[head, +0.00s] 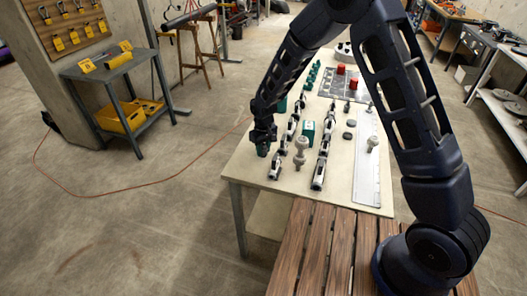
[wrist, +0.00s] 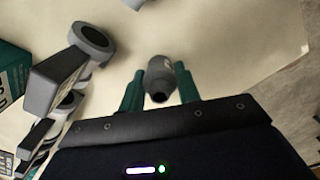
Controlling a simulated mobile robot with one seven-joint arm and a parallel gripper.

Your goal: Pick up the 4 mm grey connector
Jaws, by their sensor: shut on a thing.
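A small grey connector (wrist: 160,77) with a dark round opening sits between the two green fingertips of my gripper (wrist: 160,92) in the wrist view. My gripper is shut on it. A marking shows on its side, but I cannot read a size. In the head view my gripper (head: 263,150) is low over the left edge of the table (head: 262,181), and the connector cannot be made out there. Whether it touches the tabletop is unclear.
Rows of grey and black fittings (head: 319,172) stand right of my gripper, with a green box (head: 308,132) among them. A white strip (head: 367,185) lies further right. A slatted wooden surface (head: 325,240) is in front. In the wrist view, grey fittings (wrist: 92,40) stand close on the left.

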